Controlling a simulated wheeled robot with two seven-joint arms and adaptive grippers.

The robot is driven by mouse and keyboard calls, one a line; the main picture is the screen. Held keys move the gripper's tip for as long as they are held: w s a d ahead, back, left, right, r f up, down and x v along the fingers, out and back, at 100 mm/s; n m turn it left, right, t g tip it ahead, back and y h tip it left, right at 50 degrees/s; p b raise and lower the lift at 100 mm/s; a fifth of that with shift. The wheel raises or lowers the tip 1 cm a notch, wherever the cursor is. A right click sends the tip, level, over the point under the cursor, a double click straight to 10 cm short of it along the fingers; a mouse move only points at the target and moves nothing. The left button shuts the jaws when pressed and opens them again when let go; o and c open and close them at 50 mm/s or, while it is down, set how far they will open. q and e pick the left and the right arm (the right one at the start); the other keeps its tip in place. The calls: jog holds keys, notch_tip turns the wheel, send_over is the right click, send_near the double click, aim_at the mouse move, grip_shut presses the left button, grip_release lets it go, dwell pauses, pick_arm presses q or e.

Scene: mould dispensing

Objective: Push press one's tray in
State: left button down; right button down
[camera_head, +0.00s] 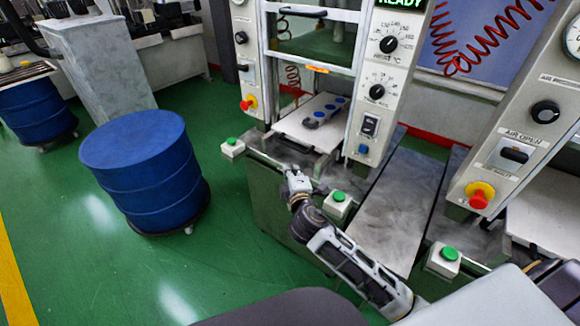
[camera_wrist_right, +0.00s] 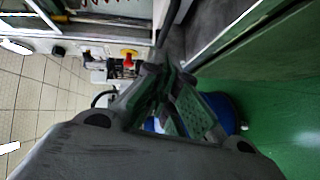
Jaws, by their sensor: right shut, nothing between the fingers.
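The press (camera_head: 385,60) at the centre of the head view has a panel with a lit green READY sign. Its pale tray (camera_head: 296,126) lies low in the opening between the posts, with several blue round pieces and a small dark grey part on top. How far in the tray sits is hard to tell. My right gripper (camera_head: 293,173) is in front of the press, just below and left of the tray's near edge. It is shut and holds nothing; its closed fingers (camera_wrist_right: 166,78) also show in the right wrist view. I cannot tell whether it touches anything. My left gripper is not in view.
Green-topped button boxes (camera_head: 232,147) and (camera_head: 337,205) flank the press front. A blue drum (camera_head: 145,170) stands left on open green floor. A bare grey metal surface (camera_head: 395,215) lies right of the press. Another press panel (camera_head: 515,130) stands further right.

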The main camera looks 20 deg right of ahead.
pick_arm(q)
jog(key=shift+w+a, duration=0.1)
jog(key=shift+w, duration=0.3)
pick_arm(e)
jog(key=shift+v, duration=1.25)
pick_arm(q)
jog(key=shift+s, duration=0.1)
